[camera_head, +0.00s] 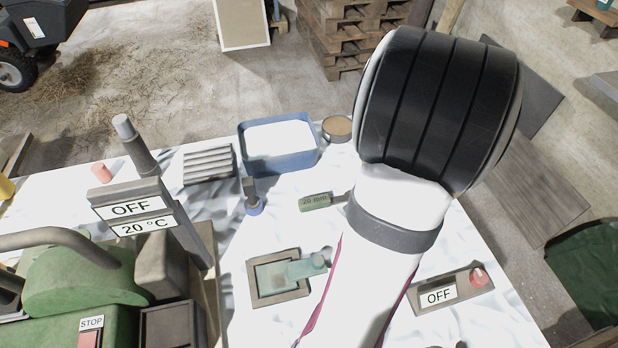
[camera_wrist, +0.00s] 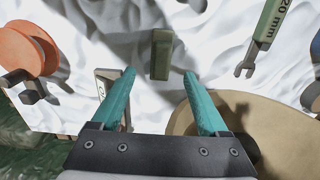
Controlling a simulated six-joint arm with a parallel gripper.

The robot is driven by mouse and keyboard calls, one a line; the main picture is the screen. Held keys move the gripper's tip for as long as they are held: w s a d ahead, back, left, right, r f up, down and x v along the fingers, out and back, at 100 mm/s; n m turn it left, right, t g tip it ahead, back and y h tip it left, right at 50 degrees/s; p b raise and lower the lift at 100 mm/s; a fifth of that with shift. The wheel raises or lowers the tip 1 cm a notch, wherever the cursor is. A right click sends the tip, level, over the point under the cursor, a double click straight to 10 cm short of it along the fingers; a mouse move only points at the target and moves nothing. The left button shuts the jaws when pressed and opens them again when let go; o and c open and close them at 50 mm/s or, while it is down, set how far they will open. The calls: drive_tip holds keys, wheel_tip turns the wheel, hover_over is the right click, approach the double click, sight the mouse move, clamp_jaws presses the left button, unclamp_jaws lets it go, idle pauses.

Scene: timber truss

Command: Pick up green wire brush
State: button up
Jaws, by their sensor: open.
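In the wrist view a small dark green block (camera_wrist: 161,54), likely the green wire brush, stands out on the white crumpled sheet; its bristles cannot be made out. My gripper (camera_wrist: 159,76) is open, with its two teal fingers apart. The block appears between and just beyond the fingertips, and nothing is held. Whether the fingers are level with it cannot be told. In the head view my arm covers the gripper, and I cannot make out the brush there.
A green 20 mm wrench (camera_wrist: 265,30) lies right of the block; it also shows in the head view (camera_head: 315,202). An orange disc (camera_wrist: 28,50) is at left. A blue tray (camera_head: 278,160), a round tin (camera_head: 337,129) and an OFF switch box (camera_head: 455,291) stand on the table.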

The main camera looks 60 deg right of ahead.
drive_tip(key=f, duration=1)
drive_tip(key=shift+d, duration=0.2)
clamp_jaws()
